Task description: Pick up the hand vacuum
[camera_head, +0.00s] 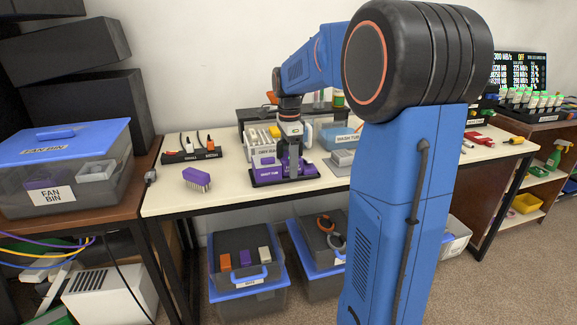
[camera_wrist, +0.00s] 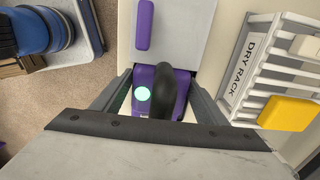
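The hand vacuum appears to be the purple body with a black handle (camera_wrist: 178,90) in the wrist view; a pale green round spot shows on its left side. In the head view a purple item (camera_head: 290,166) stands on the table right under my gripper (camera_head: 291,140), partly hidden by it. In the wrist view my gripper (camera_wrist: 161,78) points down with one finger on each side of the purple body. The fingers look spread, and I see no clear contact with it. A black base with a labelled purple front (camera_head: 268,173) sits around its foot.
A white dry rack (camera_wrist: 245,75) with a yellow block stands close to the right in the wrist view. A purple brush (camera_head: 197,179) lies left on the cream table (camera_head: 160,203). A blue-lidded fan bin (camera_head: 65,170) stands farther left; labelled bins sit below.

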